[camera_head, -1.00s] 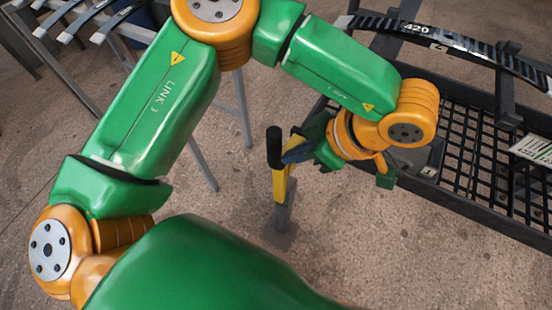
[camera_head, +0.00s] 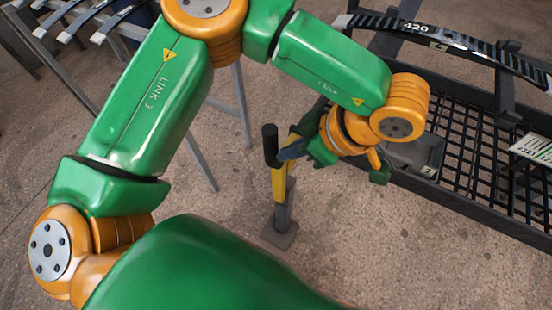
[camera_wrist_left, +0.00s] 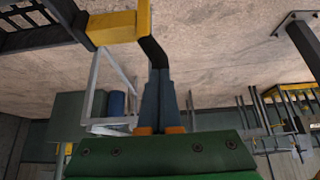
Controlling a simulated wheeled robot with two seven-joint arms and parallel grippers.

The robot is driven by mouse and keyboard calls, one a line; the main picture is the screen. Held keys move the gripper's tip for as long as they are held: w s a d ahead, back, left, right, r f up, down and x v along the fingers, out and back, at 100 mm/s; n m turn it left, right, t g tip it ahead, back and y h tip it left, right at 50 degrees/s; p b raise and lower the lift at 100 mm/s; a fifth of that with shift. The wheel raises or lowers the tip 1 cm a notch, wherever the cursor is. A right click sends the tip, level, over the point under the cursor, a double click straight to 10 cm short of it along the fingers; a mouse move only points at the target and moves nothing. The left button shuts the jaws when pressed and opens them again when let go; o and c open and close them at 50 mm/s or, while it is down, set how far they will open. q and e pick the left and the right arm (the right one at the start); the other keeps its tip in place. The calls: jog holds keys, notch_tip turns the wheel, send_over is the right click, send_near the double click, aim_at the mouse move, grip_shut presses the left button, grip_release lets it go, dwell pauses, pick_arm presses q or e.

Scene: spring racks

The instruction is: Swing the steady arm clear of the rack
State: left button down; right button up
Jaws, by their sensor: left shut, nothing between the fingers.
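The steady arm (camera_head: 279,184) is a yellow bar with a black handle (camera_head: 270,145), on a grey post (camera_head: 284,216) with a foot plate on the floor, left of the rack (camera_head: 452,201). My left gripper (camera_head: 283,154) is shut and empty, its fingers pointing left at the upper part of the steady arm, beside the handle. In the left wrist view the closed fingers (camera_wrist_left: 161,72) overlap the lower end of the black handle (camera_wrist_left: 152,48), and the yellow bar (camera_wrist_left: 118,27) runs off to the left. I cannot tell whether they touch. My right gripper is out of view.
A black leaf spring (camera_head: 450,46) marked 420 lies across the top of the rack. A white label card (camera_head: 533,147) sits at its right side. A grey stand with more springs (camera_head: 107,20) is at the upper left. The floor around the post is clear.

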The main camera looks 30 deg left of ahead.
pick_arm(q)
jog(key=shift+a+b, duration=1.05)
jog(key=shift+a, duration=10.9)
jog(key=d+p, duration=0.1)
jog(key=d, duration=0.5)
jog(key=shift+w+f, duration=0.3)
